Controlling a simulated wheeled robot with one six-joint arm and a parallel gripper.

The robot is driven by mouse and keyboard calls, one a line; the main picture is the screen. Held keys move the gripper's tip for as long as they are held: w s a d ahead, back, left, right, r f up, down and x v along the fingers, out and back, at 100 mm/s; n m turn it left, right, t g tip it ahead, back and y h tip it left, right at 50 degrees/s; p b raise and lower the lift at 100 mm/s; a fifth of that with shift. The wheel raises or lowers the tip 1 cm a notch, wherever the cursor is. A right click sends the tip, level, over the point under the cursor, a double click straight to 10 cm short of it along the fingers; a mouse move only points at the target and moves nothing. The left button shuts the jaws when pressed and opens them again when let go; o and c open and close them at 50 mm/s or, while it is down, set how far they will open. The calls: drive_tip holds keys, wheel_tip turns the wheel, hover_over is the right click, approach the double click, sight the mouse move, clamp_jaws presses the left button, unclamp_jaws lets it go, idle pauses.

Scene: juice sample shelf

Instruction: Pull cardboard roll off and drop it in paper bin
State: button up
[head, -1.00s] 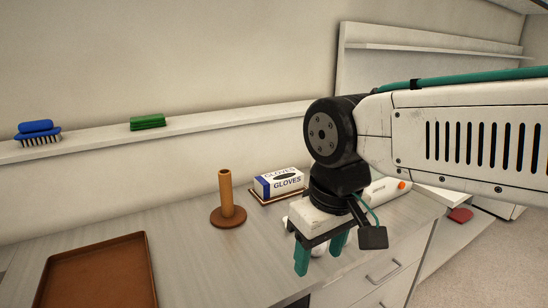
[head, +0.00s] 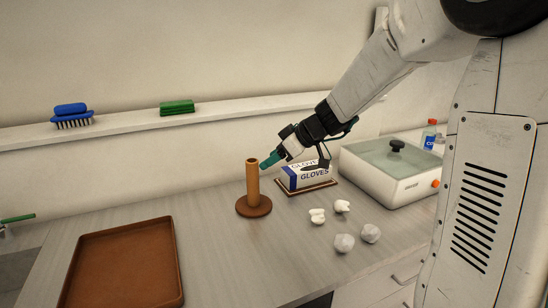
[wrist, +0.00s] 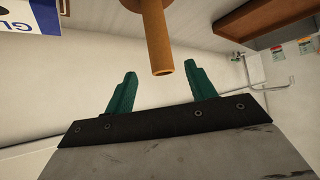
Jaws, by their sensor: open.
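The tan cardboard roll (head: 253,184) stands upright on a round brown base (head: 254,207) on the counter; whether it sits over a post is hidden. My gripper (head: 266,164) is beside the top of the roll, on its right in the head view. In the wrist view the roll (wrist: 157,40) hangs in from the top edge, and its end lies between and just beyond the two green fingertips of my gripper (wrist: 160,72). The fingers are apart and nothing is between their pads. I cannot make out a paper bin in these views.
A glove box (head: 308,177) stands close behind and right of the roll. White crumpled pieces (head: 343,242) lie at the front right, near a lidded bath (head: 385,176). A brown tray (head: 125,265) is at the left. A shelf (head: 130,137) with brush and sponge runs above.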

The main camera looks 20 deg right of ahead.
sight(252, 171)
drive_tip(key=x, duration=0.8)
drive_tip(key=shift+w+a+f, duration=0.2)
drive_tip(key=shift+f, duration=0.1)
drive_tip(key=c, duration=1.1)
